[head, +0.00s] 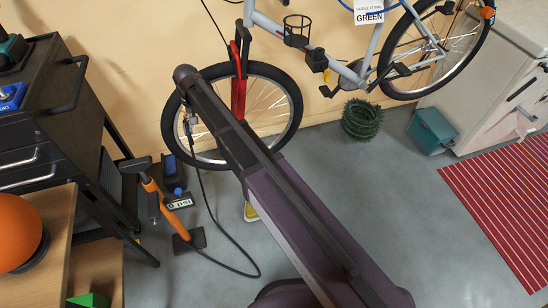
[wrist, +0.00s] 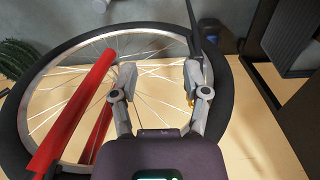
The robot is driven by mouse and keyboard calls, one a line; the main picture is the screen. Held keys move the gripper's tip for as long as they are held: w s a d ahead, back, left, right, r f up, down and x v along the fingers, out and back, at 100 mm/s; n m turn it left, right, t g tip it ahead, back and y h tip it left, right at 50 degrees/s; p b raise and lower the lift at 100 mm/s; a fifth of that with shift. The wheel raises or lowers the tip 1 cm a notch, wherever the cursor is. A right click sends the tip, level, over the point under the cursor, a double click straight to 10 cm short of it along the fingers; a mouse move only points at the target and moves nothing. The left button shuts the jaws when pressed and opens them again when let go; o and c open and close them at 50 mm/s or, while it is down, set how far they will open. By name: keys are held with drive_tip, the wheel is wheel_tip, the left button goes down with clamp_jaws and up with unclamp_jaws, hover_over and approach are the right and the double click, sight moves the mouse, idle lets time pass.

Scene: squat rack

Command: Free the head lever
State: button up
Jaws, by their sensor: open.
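The orange floor pump (head: 165,205) stands on the floor left of the bicycle's front wheel (head: 290,110). Its black hose (head: 215,215) loops over the floor and rises to a small grey piece at the wheel's left side, seemingly the pump head (head: 190,122). In the wrist view the hose (wrist: 193,20) comes down to the right finger of my gripper (wrist: 160,68). The fingers are open, with spokes and rim visible between them. A small orange-yellow bit (wrist: 190,101) shows at the right finger. The finger hides most of the head there, and I cannot make out the lever or any contact.
The red fork (head: 239,80) stands close to the gripper and shows at left in the wrist view (wrist: 75,110). A black tool cart (head: 70,110) is at left. Floor between is clear.

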drive_tip(key=s+d+f+b, duration=0.2)
drive_tip(key=d+f+b, duration=0.2)
drive_tip(key=d, duration=0.4)
drive_tip(key=s+d+f+m+b, duration=0.1)
drive_tip(key=s+d+f+b, duration=0.2)
drive_tip(key=d, duration=0.6)
drive_tip(key=s+d+f+b, duration=0.2)
drive_tip(key=d+f+b, duration=0.2)
drive_tip(key=d, duration=0.4)
drive_tip(key=shift+s+d+f+b, duration=0.15)
drive_tip(key=shift+d+f+b, duration=0.2)
drive_tip(key=shift+f, duration=0.25)
drive_tip(key=s+d+m, duration=0.1)
drive_tip(key=s+d, duration=0.9)
drive_tip(key=d, duration=0.2)
wheel_tip(320, 180, up, 30)
drive_tip(key=p, duration=3)
drive_tip(key=shift+w, duration=0.35)
